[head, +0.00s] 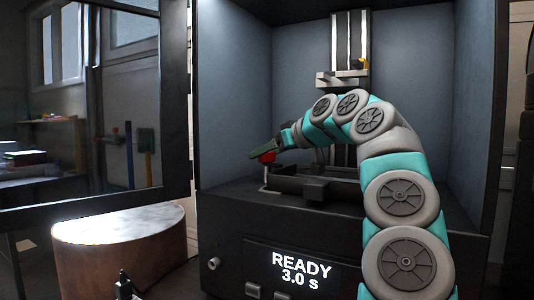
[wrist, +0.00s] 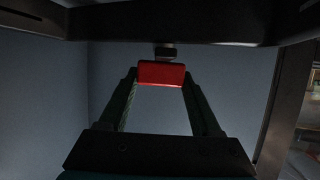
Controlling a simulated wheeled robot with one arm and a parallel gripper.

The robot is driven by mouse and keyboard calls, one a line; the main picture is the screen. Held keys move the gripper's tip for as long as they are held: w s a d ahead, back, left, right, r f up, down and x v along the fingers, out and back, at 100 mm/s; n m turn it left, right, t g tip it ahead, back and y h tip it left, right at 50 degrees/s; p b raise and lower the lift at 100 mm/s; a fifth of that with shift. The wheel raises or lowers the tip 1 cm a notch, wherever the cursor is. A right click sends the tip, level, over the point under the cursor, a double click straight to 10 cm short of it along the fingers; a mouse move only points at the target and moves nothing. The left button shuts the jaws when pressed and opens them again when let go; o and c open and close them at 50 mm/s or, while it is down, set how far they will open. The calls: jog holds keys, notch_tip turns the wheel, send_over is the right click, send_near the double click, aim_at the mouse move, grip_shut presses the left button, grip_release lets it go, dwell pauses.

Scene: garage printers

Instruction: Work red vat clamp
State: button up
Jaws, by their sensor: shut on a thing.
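The red vat clamp (wrist: 161,74) shows in the wrist view as a red block between my two fingertips. In the head view it is a small red piece (head: 267,157) beneath my gripper (head: 262,152), at the front left of the printer's vat area. A thin light metal rod (head: 264,180) runs down just below it. My gripper (wrist: 161,78) is shut on the red clamp, with a finger on each side of it. The dark vat frame (head: 310,188) lies to the right of the clamp, partly hidden by my arm.
The printer's open chamber has grey-blue walls (head: 235,80) and a vertical rail (head: 349,45) at the back. The display panel (head: 299,270) reads READY 3.0 s.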

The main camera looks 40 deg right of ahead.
jog(key=shift+d+f+y, duration=0.2)
jog(key=shift+f+y, duration=0.1)
jog(key=shift+y, duration=0.1)
jog(key=shift+a+r+n+y, duration=0.15)
jog(key=shift+r+n+y, duration=0.2)
jog(key=shift+n, duration=0.35)
jog(key=o, duration=1.4)
jog(key=shift+m, duration=0.3)
jog(key=shift+f+m+h, duration=0.2)
jog(key=shift+m+h, duration=0.1)
jog(key=shift+h, duration=0.15)
jog(key=shift+a, duration=0.1)
jog(key=shift+r+h, duration=0.15)
jog(key=shift+h, duration=0.15)
